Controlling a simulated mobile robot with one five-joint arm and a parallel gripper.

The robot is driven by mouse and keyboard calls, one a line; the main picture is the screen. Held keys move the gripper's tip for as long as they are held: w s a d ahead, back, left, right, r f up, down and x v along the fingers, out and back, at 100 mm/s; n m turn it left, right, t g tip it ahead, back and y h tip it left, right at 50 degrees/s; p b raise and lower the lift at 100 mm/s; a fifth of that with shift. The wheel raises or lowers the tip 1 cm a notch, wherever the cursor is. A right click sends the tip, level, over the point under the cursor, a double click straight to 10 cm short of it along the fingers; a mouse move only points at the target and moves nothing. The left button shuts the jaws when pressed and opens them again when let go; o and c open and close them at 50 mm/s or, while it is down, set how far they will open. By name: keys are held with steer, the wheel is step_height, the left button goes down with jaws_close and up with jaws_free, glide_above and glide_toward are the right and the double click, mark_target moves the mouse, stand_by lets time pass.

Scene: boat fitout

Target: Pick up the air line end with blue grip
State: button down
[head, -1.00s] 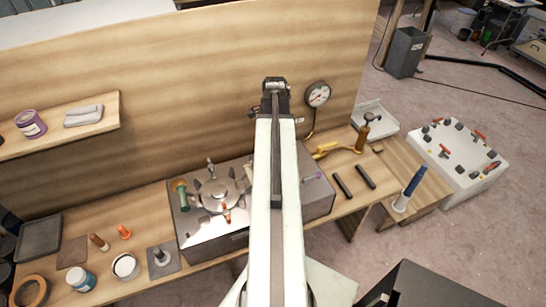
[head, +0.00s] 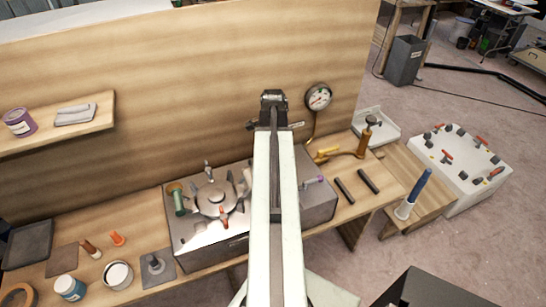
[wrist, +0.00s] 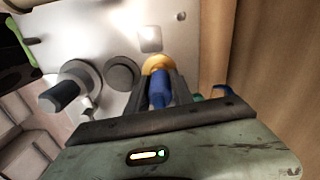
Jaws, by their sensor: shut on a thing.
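In the wrist view, a blue grip (wrist: 159,96) stands between the two dark fingers of my gripper (wrist: 160,82). The fingers are shut on it, one on each side. A yellow-orange ring (wrist: 157,64) shows just past the grip. I take this blue grip for the air line end; the line itself cannot be made out. In the head view, my arm runs up the middle toward the wooden back panel, with its dark end (head: 273,98) in front of the panel. The fingers and the grip are hidden there.
In the head view, a gauge (head: 318,97) is right of my arm's end. A metal box (head: 205,238) stands on the bench, and a blue-handled item (head: 417,187) stands at the right.

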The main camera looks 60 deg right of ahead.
steer(key=shift+r, duration=0.1)
step_height(320, 180, up, 10)
steer(key=p, duration=1)
